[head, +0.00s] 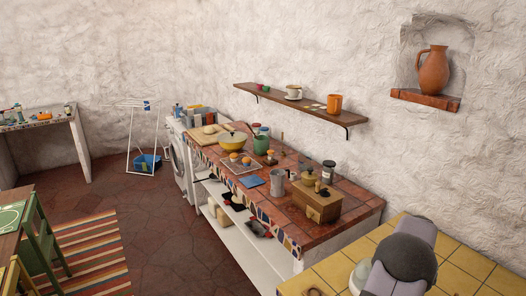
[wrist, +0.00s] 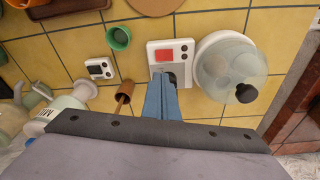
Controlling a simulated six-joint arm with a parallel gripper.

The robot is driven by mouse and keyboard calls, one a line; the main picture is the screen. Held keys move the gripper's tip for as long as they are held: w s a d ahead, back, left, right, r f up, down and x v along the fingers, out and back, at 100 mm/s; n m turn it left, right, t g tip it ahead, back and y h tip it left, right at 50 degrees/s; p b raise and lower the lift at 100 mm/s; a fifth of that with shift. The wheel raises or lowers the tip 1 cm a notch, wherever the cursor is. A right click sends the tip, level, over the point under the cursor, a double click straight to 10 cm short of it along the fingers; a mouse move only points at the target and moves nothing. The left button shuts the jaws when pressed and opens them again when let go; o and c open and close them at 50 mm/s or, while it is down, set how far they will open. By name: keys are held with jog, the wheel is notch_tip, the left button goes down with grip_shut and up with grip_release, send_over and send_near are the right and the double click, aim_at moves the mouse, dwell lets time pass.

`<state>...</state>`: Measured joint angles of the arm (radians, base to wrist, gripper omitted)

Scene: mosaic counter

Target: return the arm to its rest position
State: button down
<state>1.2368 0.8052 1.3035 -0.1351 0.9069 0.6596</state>
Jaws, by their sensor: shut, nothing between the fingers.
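My gripper (wrist: 166,82) shows in the wrist view as two blue fingers pressed together, with nothing between them. It points at a yellow tiled counter (wrist: 220,15), and its tips overlap the lower part of a white device with a red display (wrist: 170,55). I cannot tell how far apart tips and device are. In the head view, a grey and dark rounded part of my arm (head: 404,262) is at the lower right, over the yellow counter (head: 460,260). The fingers are not visible there.
Left of my arm, a red tiled counter (head: 345,222) holds a wooden grinder (head: 317,205).

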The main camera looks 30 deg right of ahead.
jog(key=a+f+n, duration=0.1)
jog(key=a+f, duration=0.1)
jog(key=a, duration=0.1)
jog(key=s+a+f+n+y, duration=0.1)
jog(key=a+f+n, duration=0.1)
jog(key=a, duration=0.1)
jog(key=s+a+f+n+y, duration=0.1)
jog(key=a+f, duration=0.2)
jog(key=a, duration=0.1)
jog(key=shift+s+f+n, duration=0.1)
jog(key=shift+n, duration=0.2)
jog(key=a+n, duration=0.1)
jog(key=a, duration=0.3)
jog(key=a+n+y, duration=0.1)
jog(key=a, duration=0.3)
jog(key=shift+s+f+g, duration=0.2)
jog(key=shift+g, duration=0.1)
jog(key=w+a+r+n, duration=0.3)
jog(key=a+n, duration=0.1)
jog(key=a, duration=0.7)
jog(key=w+a+r+n+b, duration=0.1)
jog(key=w+a+r+n, duration=0.2)
jog(key=a, duration=0.9)
jog(key=w+a+r+n+t+h+b, duration=0.1)
jog(key=w+a+r+n, duration=0.2)
jog(key=a+n, duration=0.4)
jog(key=a, duration=0.4)
jog(key=shift+a, duration=0.35)
